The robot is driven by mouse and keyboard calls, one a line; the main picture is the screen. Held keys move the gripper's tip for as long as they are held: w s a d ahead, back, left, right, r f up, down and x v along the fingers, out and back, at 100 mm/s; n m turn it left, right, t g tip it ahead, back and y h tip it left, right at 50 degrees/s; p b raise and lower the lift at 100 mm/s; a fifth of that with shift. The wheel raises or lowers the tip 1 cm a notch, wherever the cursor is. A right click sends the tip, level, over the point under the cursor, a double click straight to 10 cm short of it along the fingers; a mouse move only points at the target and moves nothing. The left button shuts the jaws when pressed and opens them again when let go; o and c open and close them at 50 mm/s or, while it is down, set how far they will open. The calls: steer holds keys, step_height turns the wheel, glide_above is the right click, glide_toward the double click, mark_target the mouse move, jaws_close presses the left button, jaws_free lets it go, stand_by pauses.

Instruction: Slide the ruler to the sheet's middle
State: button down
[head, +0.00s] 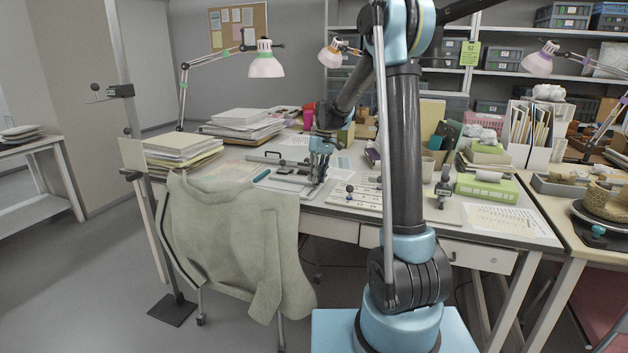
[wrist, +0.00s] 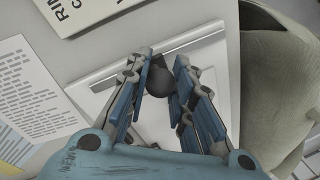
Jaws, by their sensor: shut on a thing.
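My gripper (head: 319,180) is low over the desk, at the right end of a pale flat board or sheet (head: 303,192) near the front edge. In the wrist view my blue fingers (wrist: 161,82) are closed around a dark grey round knob (wrist: 159,84). Under the knob lies a white flat surface (wrist: 108,77) with a thin groove and a dark-edged strip (wrist: 193,37) across it. I cannot tell which piece is the ruler; my fingers hide the knob's base.
A teal item (head: 262,175) lies left of my gripper. Paper stacks (head: 180,150) stand at the left. A printed page (wrist: 35,90) and a lettered card (wrist: 88,10) lie beside the white surface. A chair with a draped jacket (head: 235,225) stands close in front of the desk.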

steer(key=c, duration=1.3)
jaws_free()
steer(key=shift+f, duration=0.1)
steer(key=shift+c, duration=0.2)
step_height(320, 180, up, 12)
steer(key=w+d, duration=0.1)
steer(key=d, duration=0.1)
steer(key=shift+w+f, duration=0.15)
steer(key=shift+w, duration=0.1)
